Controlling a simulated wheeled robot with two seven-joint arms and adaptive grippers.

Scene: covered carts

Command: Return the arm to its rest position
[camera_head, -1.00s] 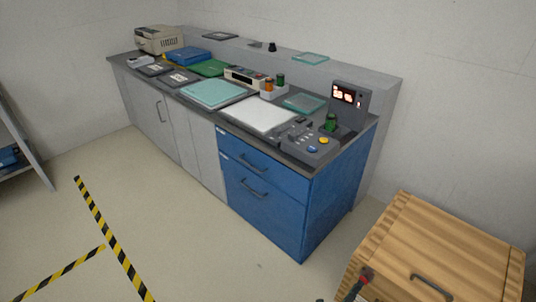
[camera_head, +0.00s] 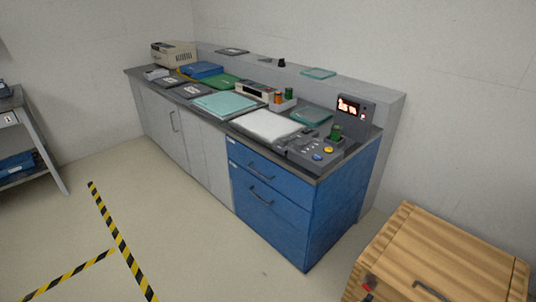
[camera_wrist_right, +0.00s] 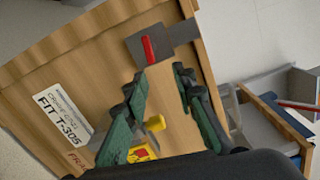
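My right gripper (camera_wrist_right: 163,88) shows in the right wrist view, with its two green-padded fingers apart and nothing between them. It is in front of a wooden crate, whose labelled wall (camera_wrist_right: 90,70) fills the left of that view. A red handle (camera_wrist_right: 149,48) on a grey plate is just beyond the fingertips. A yellow knob (camera_wrist_right: 155,123) shows between the fingers, nearer the palm; I cannot tell its distance. In the head view the crate (camera_head: 440,255) is at the lower right, with a small red and dark part (camera_head: 368,286) at its front edge. My left gripper is not in view.
A long grey and blue cabinet (camera_head: 275,215) stands along the wall with trays and a control box (camera_head: 320,150) on top. A shelf (camera_head: 35,150) is at the left. The floor (camera_head: 180,215) between is clear, marked with striped tape (camera_head: 115,235).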

